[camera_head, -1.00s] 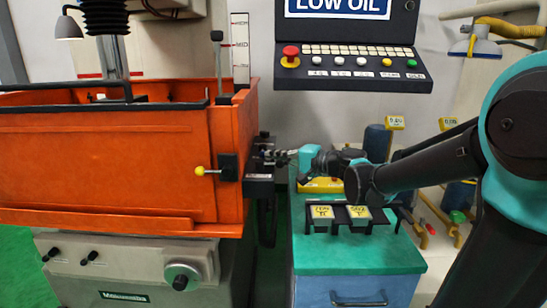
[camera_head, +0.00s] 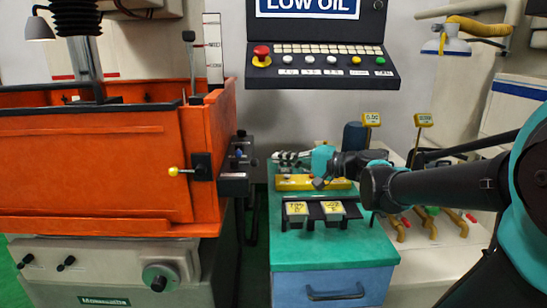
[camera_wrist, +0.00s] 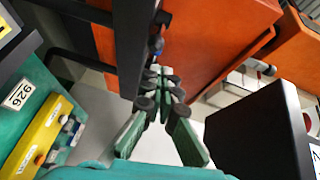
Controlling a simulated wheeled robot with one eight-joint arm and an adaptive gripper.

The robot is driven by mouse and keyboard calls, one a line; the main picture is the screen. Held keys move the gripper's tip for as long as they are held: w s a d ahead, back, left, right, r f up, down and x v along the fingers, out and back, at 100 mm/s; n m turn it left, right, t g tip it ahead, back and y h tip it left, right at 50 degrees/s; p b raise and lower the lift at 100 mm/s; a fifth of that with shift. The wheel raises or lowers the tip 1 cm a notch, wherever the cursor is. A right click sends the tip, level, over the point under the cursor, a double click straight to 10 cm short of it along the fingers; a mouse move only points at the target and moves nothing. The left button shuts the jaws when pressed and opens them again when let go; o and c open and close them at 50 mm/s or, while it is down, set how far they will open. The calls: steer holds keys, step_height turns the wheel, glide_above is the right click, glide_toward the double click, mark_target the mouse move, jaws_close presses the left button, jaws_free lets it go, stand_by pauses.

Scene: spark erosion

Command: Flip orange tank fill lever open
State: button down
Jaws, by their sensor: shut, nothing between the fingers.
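The orange tank (camera_head: 90,160) fills the left of the head view. A black lever with a yellow knob (camera_head: 173,171) sticks out leftward from a black mount on its front. A black block (camera_head: 235,183) on the tank's right side carries small knobbed levers, one with a blue knob (camera_head: 239,153). In the wrist view the blue knob (camera_wrist: 156,44) shows just beyond my fingers, beside the orange wall (camera_wrist: 215,45). My gripper (camera_head: 275,157) is shut and empty, right of the block and apart from it in the head view. It also shows in the wrist view (camera_wrist: 161,72).
A teal-topped cabinet (camera_head: 350,254) stands under my gripper, with a yellow bar (camera_head: 310,183) and a black rack of yellow-labelled holders (camera_head: 316,224). A control panel (camera_head: 320,68) hangs above. A dark box (camera_wrist: 258,135) is close at right in the wrist view.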

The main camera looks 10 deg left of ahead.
steer(key=n+g, duration=0.8)
steer(key=n, duration=1.4)
glide_toward(248, 159)
steer(key=w+d+r, duration=0.2)
steer(key=d, duration=0.3)
steer(key=shift+y, duration=0.4)
steer(key=a, duration=0.4)
steer(key=s+a+f, duration=0.1)
steer(key=a, duration=0.4)
steer(key=s+a, duration=0.1)
steer(key=a, duration=0.3)
steer(key=shift+a+f, duration=0.35)
steer(key=shift+f, duration=0.05)
steer(key=shift+s+a, duration=0.3)
steer(key=shift+a, duration=0.35)
steer(key=shift+d, duration=0.1)
